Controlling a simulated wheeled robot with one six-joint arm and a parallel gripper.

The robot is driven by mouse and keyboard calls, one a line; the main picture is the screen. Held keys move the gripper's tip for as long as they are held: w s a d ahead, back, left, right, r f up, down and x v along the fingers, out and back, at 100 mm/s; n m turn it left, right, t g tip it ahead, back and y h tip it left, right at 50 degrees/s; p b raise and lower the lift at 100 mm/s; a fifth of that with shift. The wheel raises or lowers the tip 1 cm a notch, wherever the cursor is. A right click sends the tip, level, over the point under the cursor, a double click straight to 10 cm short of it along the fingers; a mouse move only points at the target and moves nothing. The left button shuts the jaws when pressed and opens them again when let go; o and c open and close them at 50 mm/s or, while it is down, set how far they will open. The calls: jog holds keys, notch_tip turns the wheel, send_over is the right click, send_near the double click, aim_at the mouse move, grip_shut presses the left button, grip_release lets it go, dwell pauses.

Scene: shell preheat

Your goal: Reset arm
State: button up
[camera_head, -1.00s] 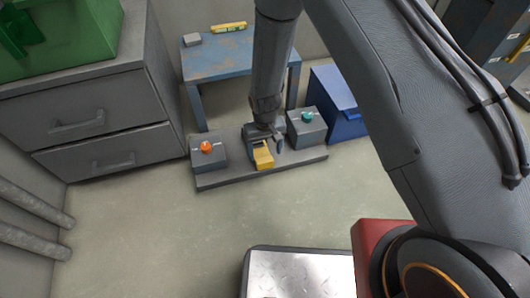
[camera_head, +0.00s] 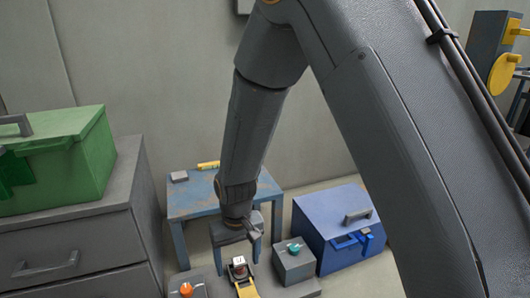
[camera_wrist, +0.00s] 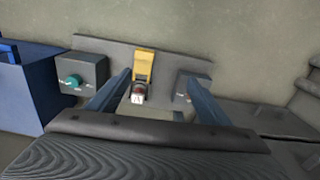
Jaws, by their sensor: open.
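My gripper (camera_head: 241,230) hangs at the end of my arm, above the low grey panel (camera_head: 310,289). Its jaws are open and look empty. In the wrist view the two fingers (camera_wrist: 157,82) are spread to either side of a small unit with a yellow flap (camera_wrist: 144,62) and a red part (camera_wrist: 139,89) with a white label beside it. In the head view the yellow flap (camera_head: 247,290) is at the bottom edge. A grey box with a teal knob (camera_head: 293,247) stands right of it, and one with an orange knob (camera_head: 186,289) left.
A blue toolbox (camera_head: 325,218) stands to the right. A worn blue table (camera_head: 190,202) stands behind, with a yellow level (camera_head: 208,165) and a small grey block (camera_head: 179,176). A grey drawer cabinet (camera_head: 110,228) at left carries a green case (camera_head: 95,165).

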jog(key=s+d+r, duration=0.1)
jog(key=s+r, duration=0.8)
jog(key=r, duration=0.5)
jog(key=s+d+r+n+y, duration=0.1)
jog(key=s+d+r, duration=0.25)
jog(key=s, duration=0.35)
jog(key=s+d+r+n, duration=0.1)
jog(key=s+d+r, duration=0.1)
jog(key=s+r, duration=0.4)
jog(key=d+r+m+p, duration=0.3)
jog(key=d+r+p, duration=0.7)
jog(key=p, duration=0.8)
jog(key=d+r+m+h+p, duration=0.1)
jog(key=d+r+m+p, duration=0.2)
jog(key=d+r+p, duration=0.7)
notch_tip(320, 180, up, 8)
jog(key=p, duration=0.9)
jog(key=shift+s+f+m+p, duration=0.25)
jog(key=shift+m+p, duration=0.05)
jog(key=shift+m, duration=0.1)
